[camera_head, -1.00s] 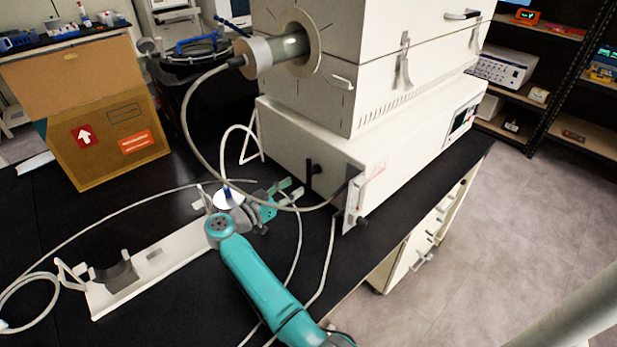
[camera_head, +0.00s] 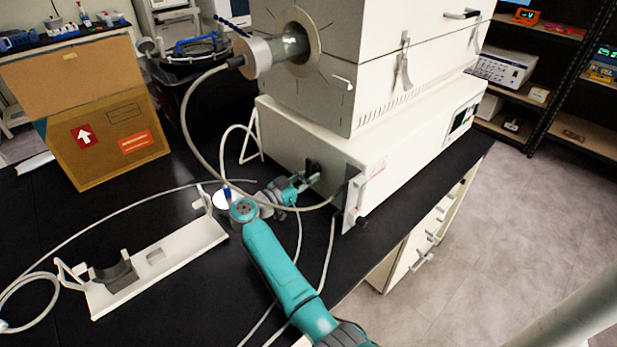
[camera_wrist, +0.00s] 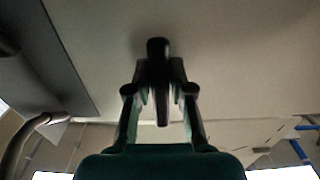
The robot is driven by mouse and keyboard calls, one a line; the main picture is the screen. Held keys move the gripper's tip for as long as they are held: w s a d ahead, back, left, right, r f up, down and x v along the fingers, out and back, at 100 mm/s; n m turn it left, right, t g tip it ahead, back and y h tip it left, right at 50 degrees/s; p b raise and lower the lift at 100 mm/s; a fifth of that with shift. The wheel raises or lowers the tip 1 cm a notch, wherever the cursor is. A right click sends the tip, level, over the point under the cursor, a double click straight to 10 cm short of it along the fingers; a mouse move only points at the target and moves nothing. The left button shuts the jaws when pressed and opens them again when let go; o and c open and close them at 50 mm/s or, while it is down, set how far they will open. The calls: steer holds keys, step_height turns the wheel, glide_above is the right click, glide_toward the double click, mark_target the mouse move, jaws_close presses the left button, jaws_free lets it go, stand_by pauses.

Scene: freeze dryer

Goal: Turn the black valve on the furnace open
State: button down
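The black valve (camera_head: 314,167) is on the end face of the white furnace base (camera_head: 345,143), low on the left part of that face. In the wrist view the valve handle (camera_wrist: 158,82) is a dark upright bar. My gripper (camera_head: 305,182) is at the valve, with its green fingers reaching toward the face. In the wrist view my gripper (camera_wrist: 161,78) has one finger on each side of the handle. The fingers look apart, with narrow gaps beside the handle; firm contact does not show. My gripper partly hides the valve in the head view.
A grey hose (camera_head: 190,130) loops from the furnace tube end down past my gripper to a white bracket (camera_head: 354,203) on the furnace. A white holder (camera_head: 160,268) lies on the black table to the left. A cardboard box (camera_head: 105,140) stands further back.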

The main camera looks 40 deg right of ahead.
steer(key=shift+m, duration=0.3)
steer(key=m, duration=0.3)
steer(key=shift+w, duration=0.25)
steer(key=m, duration=0.5)
steer(key=shift+w+r, duration=0.15)
steer(key=shift+w, duration=0.05)
steer(key=m, duration=0.6)
steer(key=r+m, duration=0.1)
steer(key=m, duration=0.2)
steer(key=shift+w, duration=0.2)
steer(key=shift+m, duration=0.3)
steer(key=c, duration=1.1)
jaws_free()
